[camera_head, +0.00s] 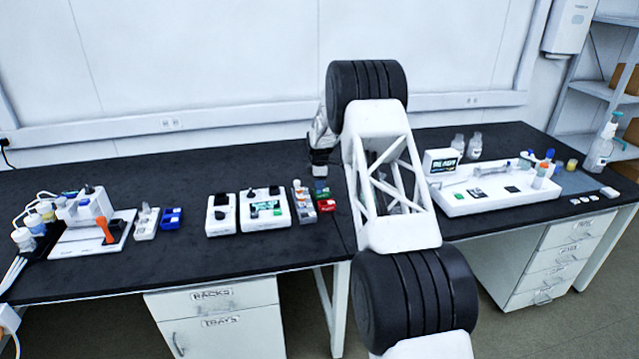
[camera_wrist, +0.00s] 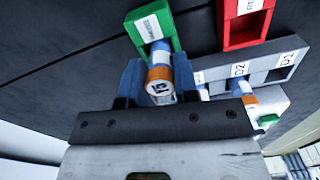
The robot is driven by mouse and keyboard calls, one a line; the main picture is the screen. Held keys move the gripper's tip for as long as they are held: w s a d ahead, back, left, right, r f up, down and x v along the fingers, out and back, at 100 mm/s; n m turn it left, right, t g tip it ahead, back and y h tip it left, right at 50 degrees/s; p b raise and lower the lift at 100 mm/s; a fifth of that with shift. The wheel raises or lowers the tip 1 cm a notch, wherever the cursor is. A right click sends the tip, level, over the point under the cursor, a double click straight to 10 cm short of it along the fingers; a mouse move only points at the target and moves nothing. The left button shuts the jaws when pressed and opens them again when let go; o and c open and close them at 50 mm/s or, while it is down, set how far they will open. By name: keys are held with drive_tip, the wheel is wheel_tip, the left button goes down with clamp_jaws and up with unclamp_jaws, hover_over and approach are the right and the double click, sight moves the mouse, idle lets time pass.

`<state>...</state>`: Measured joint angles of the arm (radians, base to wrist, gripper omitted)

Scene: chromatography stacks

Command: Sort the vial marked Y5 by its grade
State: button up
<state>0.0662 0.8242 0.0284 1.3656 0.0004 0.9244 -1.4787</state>
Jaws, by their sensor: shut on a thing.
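My gripper (camera_wrist: 157,70) has its two blue fingers shut on a vial (camera_wrist: 160,84) with an orange-rimmed cap, a dark mark on a white top and a blue body. I cannot read the mark surely. The vial's far end reaches to the open green bin (camera_wrist: 175,42), which has a white label; whether it is inside or just above is unclear. The red bin (camera_wrist: 262,37) lies to the right, apart from the fingers. In the head view my gripper (camera_head: 320,170) is just above the green bin (camera_head: 321,187), and the vial is hidden there. A blue bin (camera_head: 172,217) stands farther left.
A grey rack (camera_wrist: 276,75) with slots labelled D2 and D1 is close on the right, with another orange-capped vial (camera_wrist: 247,98) near it. White instruments (camera_head: 265,218) stand left of the bins. A white tray (camera_head: 500,199) lies right of my arm. Bench between left stations is clear.

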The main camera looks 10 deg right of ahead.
drive_tip(key=shift+f, duration=0.1)
idle(0.3)
drive_tip(key=o, duration=1.1)
drive_tip(key=shift+c, duration=0.2)
drive_tip(key=shift+r, duration=0.2)
drive_tip(key=shift+r, duration=3.8)
drive_tip(key=shift+r, duration=0.1)
